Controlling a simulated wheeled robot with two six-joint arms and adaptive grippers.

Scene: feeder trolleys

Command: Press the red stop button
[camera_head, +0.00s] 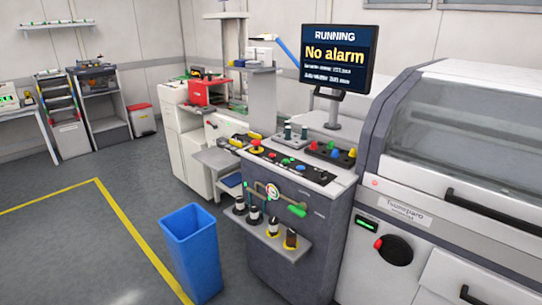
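The control console (285,230) stands in the middle with a dark button panel on its sloped top. A red mushroom-shaped button (257,143) on a yellow base sits at the panel's left end. Smaller coloured buttons, including a blue one (299,168), run along the panel. A black box behind it carries more coloured knobs, one of them red (314,145). I cannot tell from labels which red one is the stop button. Neither of my grippers is in view.
A monitor (338,58) above the console reads "RUNNING" and "No alarm". A large machine (450,150) with a red-and-black rotary switch (393,250) stands right. A blue bin (190,252) stands on the floor left of the console. A shelf with several small bottles juts from the console's front.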

